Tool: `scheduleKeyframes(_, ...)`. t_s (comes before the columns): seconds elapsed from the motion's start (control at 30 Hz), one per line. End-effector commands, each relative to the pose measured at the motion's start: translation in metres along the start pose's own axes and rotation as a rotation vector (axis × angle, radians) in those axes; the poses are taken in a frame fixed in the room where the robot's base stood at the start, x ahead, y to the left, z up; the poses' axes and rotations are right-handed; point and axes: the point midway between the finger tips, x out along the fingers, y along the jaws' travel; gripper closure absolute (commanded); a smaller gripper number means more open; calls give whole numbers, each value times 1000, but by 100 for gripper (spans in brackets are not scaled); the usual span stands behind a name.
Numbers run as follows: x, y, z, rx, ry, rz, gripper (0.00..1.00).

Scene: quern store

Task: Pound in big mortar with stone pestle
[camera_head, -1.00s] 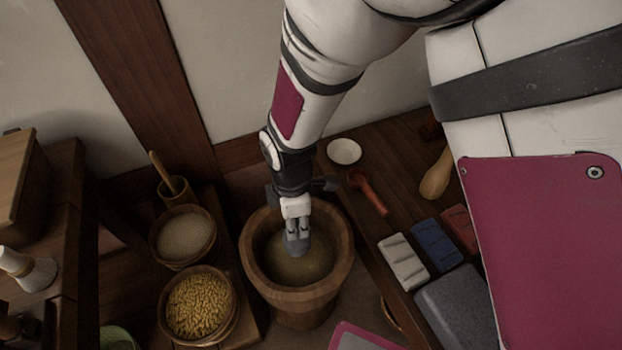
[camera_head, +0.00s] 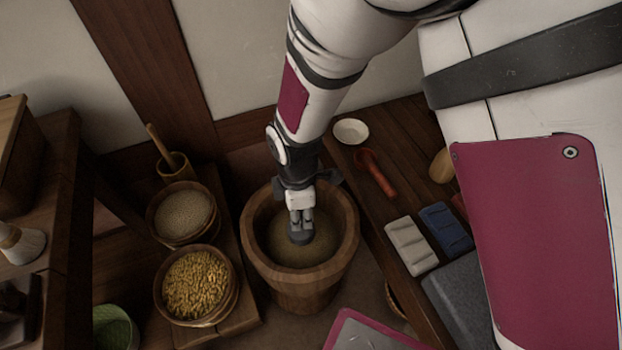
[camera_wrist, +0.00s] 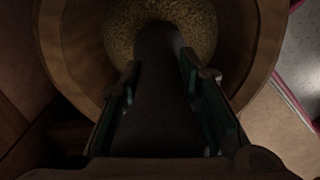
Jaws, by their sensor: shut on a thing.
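The big wooden mortar (camera_head: 350,235) stands on the floor in the middle of the head view, with a layer of grainy, brownish stuff (camera_head: 285,245) inside. My gripper (camera_head: 301,222) is over the mortar's mouth, shut on the dark grey stone pestle (camera_head: 301,238). In the wrist view the pestle (camera_wrist: 158,95) runs between the two fingers down toward the grain (camera_wrist: 125,35), inside the mortar's round wall (camera_wrist: 75,50). The pestle's lower end is dark there, and I cannot tell whether it touches the grain.
Left of the mortar are a bowl of pale grain (camera_head: 182,212), a bowl of yellow grain (camera_head: 197,285) and a small pot with a wooden handle (camera_head: 173,165). On the right bench are a white dish (camera_head: 351,131), a red tool (camera_head: 374,172) and white (camera_head: 411,246) and blue (camera_head: 446,229) blocks.

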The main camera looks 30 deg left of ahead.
Motion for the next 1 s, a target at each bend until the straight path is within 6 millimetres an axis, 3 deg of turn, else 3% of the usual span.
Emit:
scheduleKeyframes(0.1, 24, 1, 0, 0, 1, 2, 100)
scheduleKeyframes(0.23, 36, 1, 0, 0, 1, 3, 100)
scheduleKeyframes(0.8, 45, 1, 0, 0, 1, 3, 100)
scheduleKeyframes(1.0, 38, 1, 0, 0, 2, 3, 100)
